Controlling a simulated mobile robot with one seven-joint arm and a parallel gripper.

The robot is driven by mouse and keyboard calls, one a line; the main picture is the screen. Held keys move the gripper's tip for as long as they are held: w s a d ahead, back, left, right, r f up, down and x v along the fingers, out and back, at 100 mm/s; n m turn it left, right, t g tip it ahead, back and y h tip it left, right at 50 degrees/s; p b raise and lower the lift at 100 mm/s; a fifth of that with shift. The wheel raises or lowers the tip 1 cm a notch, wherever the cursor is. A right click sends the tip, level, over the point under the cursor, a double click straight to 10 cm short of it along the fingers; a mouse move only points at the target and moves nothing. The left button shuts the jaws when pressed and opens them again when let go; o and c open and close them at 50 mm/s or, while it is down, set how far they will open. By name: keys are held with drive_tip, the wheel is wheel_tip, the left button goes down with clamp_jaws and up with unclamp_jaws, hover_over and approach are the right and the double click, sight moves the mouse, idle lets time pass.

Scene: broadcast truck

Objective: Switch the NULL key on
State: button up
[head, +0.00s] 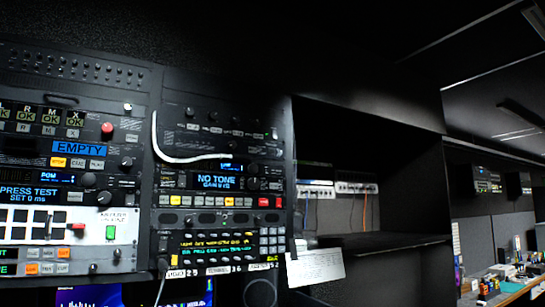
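I cannot make out a key lettered NULL; most key lettering is too small to read. The left rack column holds a unit with a blue EMPTY display (80,149) and a row of one lit orange key and pale keys (77,163) under it. Below it is a PRESS TEST display (28,193). The middle column holds a NO TONE display (216,181) with a row of white, yellow and red keys (219,201) under it. Below that is a unit with yellow text (217,243) and a keypad (271,241). My gripper is not in view.
A white cable (156,140) hangs in front of the middle column. A paper sheet (315,267) hangs below an open dark bay (372,180) right of the racks. A cluttered desk (510,285) stands at far right. A lit screen (90,297) shows at the bottom left.

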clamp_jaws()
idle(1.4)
